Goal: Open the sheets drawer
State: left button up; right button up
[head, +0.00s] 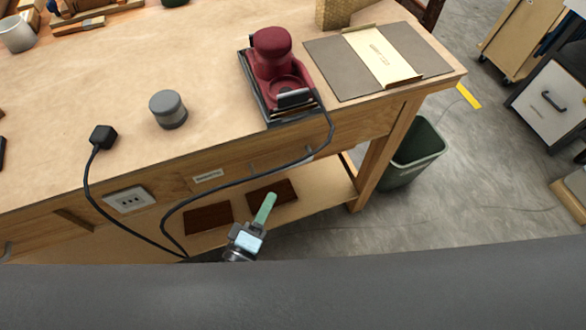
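The wooden workbench (215,120) has a drawer front (235,170) along its near edge, with a small pale label (208,177). The label's text is too small to read, so I cannot tell if it names the sheets. The front looks closed. A small grey piece (310,153) on the front, right of the label, may be its handle; a black cable partly covers that area. My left gripper (266,207), with green fingers, is below and in front of the drawer front, apart from it. Its fingers overlap in this view. My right gripper is not in view.
A power socket (130,199) sits on the bench front, left of the label. A cable (225,190) hangs across the front from a red sander-like tool (274,70). Another handle (5,252) shows at far left. A lower shelf (325,185) holds brown squares. A green bin (413,155) stands right.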

aim_at(286, 166)
pick_arm(q)
jog(key=shift+n+t+h, duration=0.4)
jog(key=shift+n, duration=0.2)
jog(key=shift+r+x, duration=0.15)
jog(key=shift+x, duration=1.55)
jog(key=shift+r+x, duration=0.2)
jog(key=shift+x, duration=1.5)
jog(key=shift+r+x, duration=0.15)
jog(key=shift+x, duration=1.55)
jog(key=shift+s+d, duration=0.1)
jog(key=shift+s, duration=0.05)
grip_shut()
